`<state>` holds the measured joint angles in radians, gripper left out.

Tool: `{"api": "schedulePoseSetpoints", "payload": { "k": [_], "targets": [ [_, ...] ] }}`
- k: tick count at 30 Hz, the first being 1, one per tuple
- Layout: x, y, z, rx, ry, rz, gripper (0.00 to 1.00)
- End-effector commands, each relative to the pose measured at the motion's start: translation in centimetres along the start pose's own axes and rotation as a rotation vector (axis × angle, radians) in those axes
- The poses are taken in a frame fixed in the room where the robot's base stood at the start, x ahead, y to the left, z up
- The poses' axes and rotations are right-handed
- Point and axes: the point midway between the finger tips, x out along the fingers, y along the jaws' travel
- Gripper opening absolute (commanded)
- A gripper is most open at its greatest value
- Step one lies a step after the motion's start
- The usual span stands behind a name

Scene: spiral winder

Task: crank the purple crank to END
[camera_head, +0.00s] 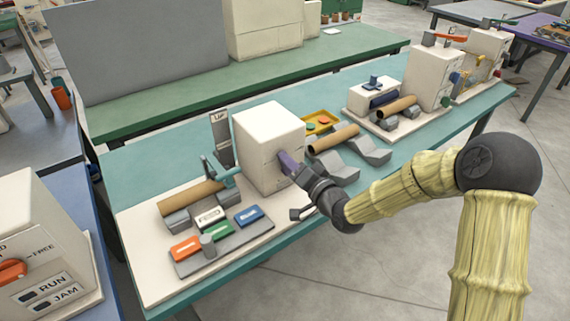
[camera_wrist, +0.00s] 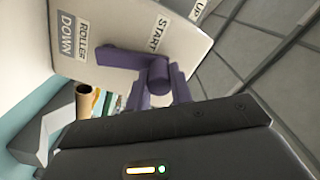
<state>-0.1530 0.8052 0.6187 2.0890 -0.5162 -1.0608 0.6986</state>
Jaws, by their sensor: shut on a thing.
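The purple crank (camera_head: 287,163) is on the side of the cream winder box (camera_head: 268,145) in the head view. In the wrist view the crank arm (camera_wrist: 118,58) runs along the panel to a round purple handle (camera_wrist: 158,74). My gripper (camera_head: 298,175) reaches in from the right and is shut on the handle. In the wrist view the fingers (camera_wrist: 160,90) sit on both sides of it. The panel carries a START label (camera_wrist: 161,31) and a ROLLER DOWN label (camera_wrist: 68,34). I cannot see an END label.
A cardboard tube (camera_head: 190,198) lies left of the box, beside an UP plate (camera_head: 222,140). Curved grey supports (camera_head: 368,150) and another tube (camera_head: 335,137) lie right of the box. Floor (camera_head: 350,265) is open at the front right.

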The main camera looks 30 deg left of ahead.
Motion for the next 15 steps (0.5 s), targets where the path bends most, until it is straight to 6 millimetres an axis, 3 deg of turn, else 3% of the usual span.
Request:
{"api": "schedulePoseSetpoints", "payload": {
  "k": [15],
  "targets": [
    [-0.1,2.2,-3.2,0.493,0.008,0.0,0.0]
  ]
}}
